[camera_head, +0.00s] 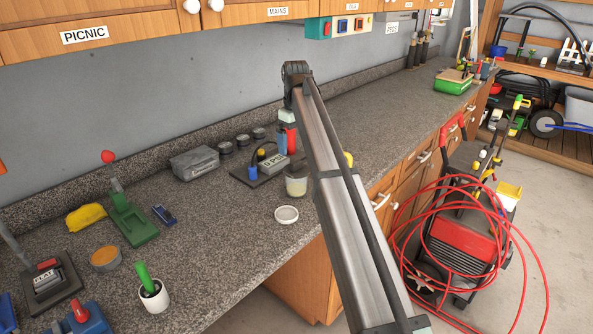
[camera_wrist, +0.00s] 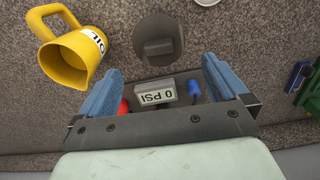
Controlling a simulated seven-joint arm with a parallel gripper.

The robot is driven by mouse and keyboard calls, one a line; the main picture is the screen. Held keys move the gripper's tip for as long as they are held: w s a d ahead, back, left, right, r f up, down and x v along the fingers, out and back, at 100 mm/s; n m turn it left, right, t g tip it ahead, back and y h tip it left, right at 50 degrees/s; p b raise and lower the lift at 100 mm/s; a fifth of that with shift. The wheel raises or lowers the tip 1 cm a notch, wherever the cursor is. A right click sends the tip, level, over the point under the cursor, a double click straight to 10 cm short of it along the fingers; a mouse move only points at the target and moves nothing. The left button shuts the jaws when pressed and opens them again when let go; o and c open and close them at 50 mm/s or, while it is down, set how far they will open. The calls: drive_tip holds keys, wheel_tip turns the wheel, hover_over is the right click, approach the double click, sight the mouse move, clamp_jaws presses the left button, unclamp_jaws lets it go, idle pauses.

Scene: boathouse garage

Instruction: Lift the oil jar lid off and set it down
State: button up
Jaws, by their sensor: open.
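The oil jar (camera_head: 296,187) is a small pale jar on the counter, upright, partly hidden at its right by my arm. Its round grey lid (camera_wrist: 172,24) with a square knob shows from above in the wrist view and appears to sit on the jar. My gripper has blue fingers and is open and empty. In the wrist view the gap between the fingertips (camera_wrist: 162,68) is just short of the lid, with no contact seen. In the head view my gripper (camera_head: 283,148) is above the counter behind the jar, partly hidden.
A white round dish (camera_head: 286,214) lies in front of the jar. A yellow OIL jug (camera_wrist: 70,55) stands close beside it. A 0 PSI gauge block (camera_head: 272,165) is behind it. A green tool (camera_head: 132,220) and white pot (camera_head: 154,297) are left. Counter around the dish is clear.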

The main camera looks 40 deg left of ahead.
sight(297, 162)
drive_tip(key=shift+d+f, duration=0.1)
drive_tip(key=shift+f, duration=3.85)
drive_tip(key=shift+w, duration=0.1)
drive_tip(key=c, duration=0.7)
drive_tip(key=shift+r, duration=7.25)
drive_tip(key=shift+c, duration=0.2)
